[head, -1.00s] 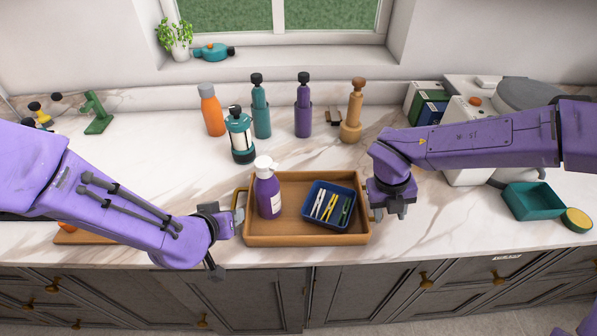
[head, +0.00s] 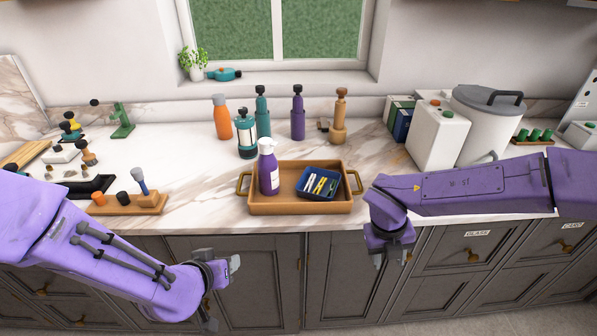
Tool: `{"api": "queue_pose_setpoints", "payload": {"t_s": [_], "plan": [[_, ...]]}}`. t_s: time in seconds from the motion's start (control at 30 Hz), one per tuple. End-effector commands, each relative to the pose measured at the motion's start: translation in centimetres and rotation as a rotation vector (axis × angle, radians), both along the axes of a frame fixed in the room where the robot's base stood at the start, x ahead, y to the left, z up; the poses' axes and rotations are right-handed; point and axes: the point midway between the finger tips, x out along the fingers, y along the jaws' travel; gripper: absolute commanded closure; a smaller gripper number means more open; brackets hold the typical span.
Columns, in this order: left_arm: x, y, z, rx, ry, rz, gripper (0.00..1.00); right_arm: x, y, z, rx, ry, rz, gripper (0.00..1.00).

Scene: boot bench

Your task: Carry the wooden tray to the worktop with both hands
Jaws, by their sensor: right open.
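The wooden tray (head: 300,208) rests flat on the marble worktop (head: 205,215) near its front edge, with a brass-coloured handle at each end. A purple bottle with a white pump top (head: 268,170) stands upright in its left part. A blue bin (head: 318,194) holding several pegs sits in its right part. My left gripper (head: 225,272) is in front of the cabinets, below and left of the tray, apart from the handle; its jaw gap is unclear. My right gripper (head: 391,254) is open and empty, below and right of the tray, clear of the right handle.
Orange, teal and purple bottles and a wooden mill (head: 339,118) stand behind the tray. A wooden block with brushes (head: 125,205) is at left. Grey drawers and doors (head: 340,275) lie below the worktop.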

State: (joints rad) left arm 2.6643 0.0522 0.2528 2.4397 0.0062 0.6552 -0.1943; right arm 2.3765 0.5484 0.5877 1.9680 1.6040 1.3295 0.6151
Motion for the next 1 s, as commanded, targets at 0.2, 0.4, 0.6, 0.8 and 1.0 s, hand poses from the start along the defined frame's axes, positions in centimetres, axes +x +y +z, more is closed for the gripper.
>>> {"api": "queue_pose_setpoints", "payload": {"t_s": [0.2, 0.4, 0.6, 0.8, 1.0], "plan": [[0.0, 0.2, -5.0, 0.0, -0.001, 0.005, 0.56, 0.1, 0.2, -5.0, 0.0, 0.0, 0.003, 0.55], [0.0, 0.2, -5.2, -0.001, -0.001, 0.004, 0.56, 0.2, 0.4, -3.8, 0.001, -0.005, 0.002, 0.55], [0.0, 0.1, -5.1, -0.001, -0.001, 0.002, 0.56, 0.1, 1.3, 1.3, 0.002, -0.006, -0.001, 0.55], [0.1, 0.0, -5.1, 0.0, -0.001, 0.002, 0.56, -0.1, 2.1, 5.7, 0.001, -0.003, -0.001, 0.55], [0.1, 0.0, -5.1, 0.0, -0.001, 0.0, 0.56, -0.1, 2.4, 7.5, 0.001, -0.001, -0.001, 0.55]]}}
